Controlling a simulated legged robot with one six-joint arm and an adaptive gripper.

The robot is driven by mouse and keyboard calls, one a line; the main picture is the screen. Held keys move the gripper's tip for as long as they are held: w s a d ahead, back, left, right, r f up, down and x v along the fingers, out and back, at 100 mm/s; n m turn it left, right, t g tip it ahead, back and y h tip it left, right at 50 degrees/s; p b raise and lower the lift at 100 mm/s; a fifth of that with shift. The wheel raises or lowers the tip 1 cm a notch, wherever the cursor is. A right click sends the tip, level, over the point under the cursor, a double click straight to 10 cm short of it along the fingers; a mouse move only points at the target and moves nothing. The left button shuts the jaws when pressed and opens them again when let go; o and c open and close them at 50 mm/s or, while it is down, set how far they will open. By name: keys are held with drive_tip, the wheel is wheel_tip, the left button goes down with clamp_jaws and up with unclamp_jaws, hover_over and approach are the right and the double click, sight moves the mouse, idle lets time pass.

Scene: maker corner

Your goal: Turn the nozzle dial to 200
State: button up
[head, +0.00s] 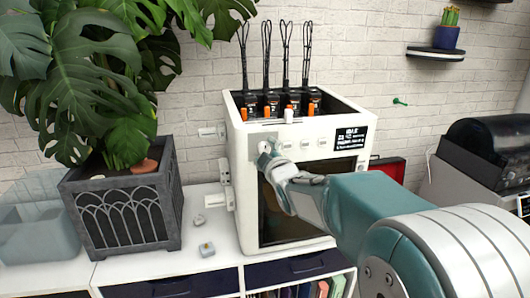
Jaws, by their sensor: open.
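A white 3D printer (240,190) stands on the white counter, with a dark door in its front. A row of small controls runs along its upper front, left of a black display (350,138) whose first line looks like "IDLE". My gripper (266,152) is open at the left end of this row, in front of a grey panel (258,139). A round pale knob, possibly the nozzle dial, partly shows between the fingers. Its setting and any contact are hidden or too small to tell.
A large plant in a dark grey planter (125,210) stands left of the printer. Small pale objects (207,249) lie on the counter between them. A red box (390,168) and a dark machine are at right. Black cables rise above the printer.

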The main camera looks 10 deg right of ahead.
drive_tip(key=shift+d, duration=0.1)
drive_tip(key=shift+c, duration=1)
clamp_jaws()
drive_tip(key=shift+m, duration=0.4)
drive_tip(key=shift+f+m+t+h, duration=0.1)
drive_tip(key=shift+m+t+h, duration=0.2)
drive_tip(key=shift+m, duration=3.05)
drive_tip(key=shift+m+t+h, duration=0.2)
drive_tip(key=shift+m+h, duration=0.1)
drive_tip(key=shift+m, duration=3.35)
